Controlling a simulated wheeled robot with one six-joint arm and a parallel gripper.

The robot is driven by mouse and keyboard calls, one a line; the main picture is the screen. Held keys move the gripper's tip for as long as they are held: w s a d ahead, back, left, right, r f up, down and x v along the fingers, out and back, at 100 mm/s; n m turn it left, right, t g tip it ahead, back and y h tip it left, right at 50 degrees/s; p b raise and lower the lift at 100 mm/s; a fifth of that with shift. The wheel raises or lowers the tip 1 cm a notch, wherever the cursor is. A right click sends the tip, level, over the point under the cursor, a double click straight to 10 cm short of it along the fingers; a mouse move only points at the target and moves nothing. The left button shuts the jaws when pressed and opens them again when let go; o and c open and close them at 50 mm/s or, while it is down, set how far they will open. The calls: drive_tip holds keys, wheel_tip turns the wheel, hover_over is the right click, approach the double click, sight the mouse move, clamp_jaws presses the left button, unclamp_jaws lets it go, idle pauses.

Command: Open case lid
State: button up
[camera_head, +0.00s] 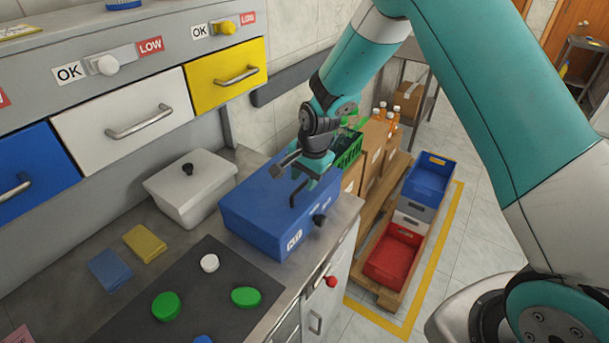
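The blue case (262,212) sits shut on the metal counter, with a pale label on its front. A dark knob (319,220) sticks out near its front right edge. My gripper (291,180) is over the top of the case, pointing down, with its fingers apart. Nothing shows between the fingers. I cannot tell whether a fingertip touches the lid. My gripper and wrist hide part of the lid's back right area.
A white lidded box (192,187) stands left of the case. Blue and yellow cloths (145,243) and a dark mat (205,305) with several caps lie in front. Drawers (130,120) line the back. Crates (392,257) stand on the floor to the right.

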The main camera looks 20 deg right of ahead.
drive_tip(key=shift+a+f, duration=0.1)
drive_tip(key=shift+f, duration=0.45)
clamp_jaws()
drive_tip(key=shift+w+r, duration=0.1)
drive_tip(key=shift+r, duration=0.1)
